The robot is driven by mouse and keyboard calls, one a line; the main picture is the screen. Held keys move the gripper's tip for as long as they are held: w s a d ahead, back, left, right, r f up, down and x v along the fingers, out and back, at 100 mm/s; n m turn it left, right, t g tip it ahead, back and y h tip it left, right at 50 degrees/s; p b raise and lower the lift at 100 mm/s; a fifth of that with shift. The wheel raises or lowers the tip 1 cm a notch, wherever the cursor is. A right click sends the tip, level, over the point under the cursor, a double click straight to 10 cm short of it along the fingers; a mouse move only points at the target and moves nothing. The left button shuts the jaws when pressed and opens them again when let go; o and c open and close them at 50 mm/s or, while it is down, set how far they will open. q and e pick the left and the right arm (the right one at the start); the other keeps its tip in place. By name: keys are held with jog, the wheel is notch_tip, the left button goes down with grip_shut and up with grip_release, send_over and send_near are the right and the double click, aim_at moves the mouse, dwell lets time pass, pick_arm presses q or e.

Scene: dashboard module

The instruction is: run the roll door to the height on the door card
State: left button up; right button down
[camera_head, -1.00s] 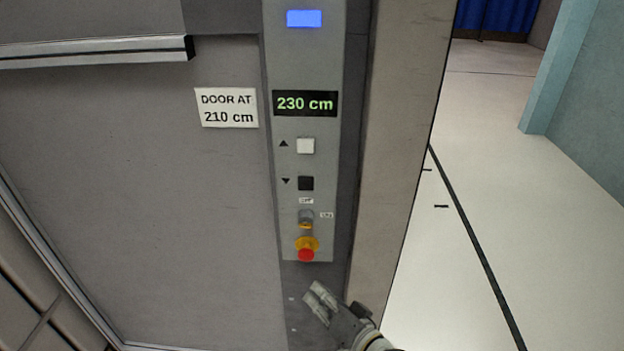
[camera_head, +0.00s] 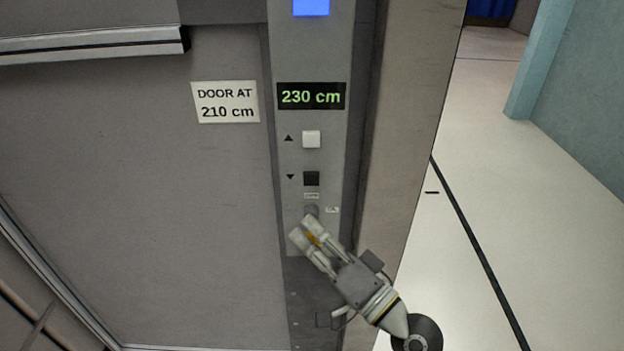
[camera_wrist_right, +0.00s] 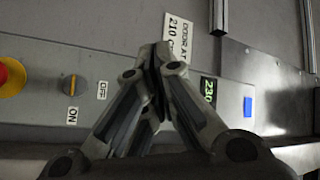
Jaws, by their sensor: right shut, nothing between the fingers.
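The door card (camera_head: 225,102) reads "DOOR AT 210 cm". The lit display (camera_head: 311,96) on the control panel reads "230 cm". Below it are a white up button (camera_head: 311,139) and a black down button (camera_head: 311,178). A rotary switch with OFF and ON labels shows in the right wrist view (camera_wrist_right: 73,85); its yellow mark lines up with ON. The red stop button (camera_wrist_right: 10,77) is hidden by my gripper in the head view. My right gripper (camera_head: 303,231) is shut and empty, in front of the panel's lower end. My left gripper is out of view.
A pale horizontal bar (camera_head: 90,45) crosses the upper left, possibly the roll door's edge. A blue light (camera_head: 311,7) tops the panel. A post (camera_head: 410,120) stands right of it, with open floor (camera_head: 475,160) beyond.

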aim_at(311, 179)
jog(key=shift+w+b, duration=0.95)
jog(key=shift+w, duration=3.5)
jog(key=shift+w, duration=0.1)
jog(key=shift+w, duration=0.3)
jog(key=shift+w+b, duration=0.4)
jog(key=shift+b, duration=0.05)
jog(key=shift+s, duration=0.85)
jog(key=shift+s+p, duration=0.1)
jog(key=shift+p, duration=0.2)
